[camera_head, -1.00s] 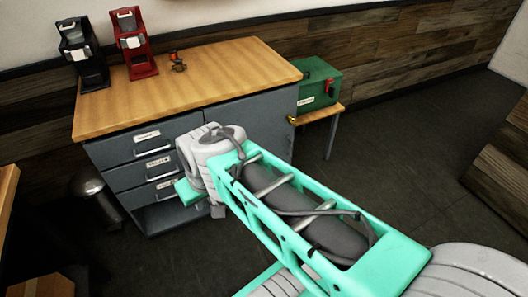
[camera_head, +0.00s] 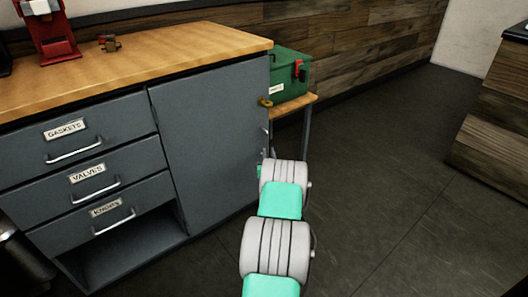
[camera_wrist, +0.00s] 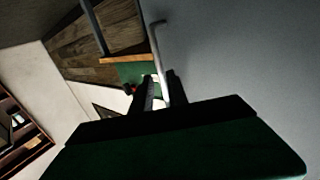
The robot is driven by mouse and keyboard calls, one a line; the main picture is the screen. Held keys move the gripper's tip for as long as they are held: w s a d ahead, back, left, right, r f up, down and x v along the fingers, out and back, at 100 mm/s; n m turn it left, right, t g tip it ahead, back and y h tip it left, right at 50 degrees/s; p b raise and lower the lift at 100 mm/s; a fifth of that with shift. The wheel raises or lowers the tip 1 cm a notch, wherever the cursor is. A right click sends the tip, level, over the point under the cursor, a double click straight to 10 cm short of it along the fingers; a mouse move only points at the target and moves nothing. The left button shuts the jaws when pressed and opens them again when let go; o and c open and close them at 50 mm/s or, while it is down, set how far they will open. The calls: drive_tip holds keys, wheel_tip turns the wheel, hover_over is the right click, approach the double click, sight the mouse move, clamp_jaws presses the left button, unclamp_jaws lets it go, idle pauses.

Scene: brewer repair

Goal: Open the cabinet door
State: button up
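The grey cabinet door (camera_head: 212,140) is the tall panel right of the drawers and looks closed in the head view. Its metal handle (camera_wrist: 157,45) shows in the wrist view as a pale bar standing off the grey door face (camera_wrist: 240,50). My gripper (camera_wrist: 160,92) is at the handle's near end, with its dark fingers on either side of the bar. Whether the fingers press on the bar or only surround it, I cannot tell. In the head view my wrist mostly hides the gripper by the door's right edge. A brass piece (camera_head: 265,101) sits near the door's upper right.
Labelled drawers (camera_head: 90,178) are shut left of the door, above an open shelf bay (camera_head: 130,245). A green box (camera_head: 288,75) stands on a small wooden table (camera_head: 292,105) close to the door's right side. The floor (camera_head: 400,190) to the right is clear.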

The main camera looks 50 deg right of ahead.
sight(267, 145)
drive_tip(key=b+x, duration=0.2)
drive_tip(key=x, duration=0.3)
drive_tip(key=shift+w+d+f, duration=0.15)
drive_tip(key=shift+w+d, duration=0.05)
drive_tip(key=shift+w, duration=0.15)
drive_tip(key=shift+w+d, duration=0.1)
drive_tip(key=shift+d, duration=0.05)
drive_tip(key=shift+c, duration=0.5)
clamp_jaws()
idle(0.4)
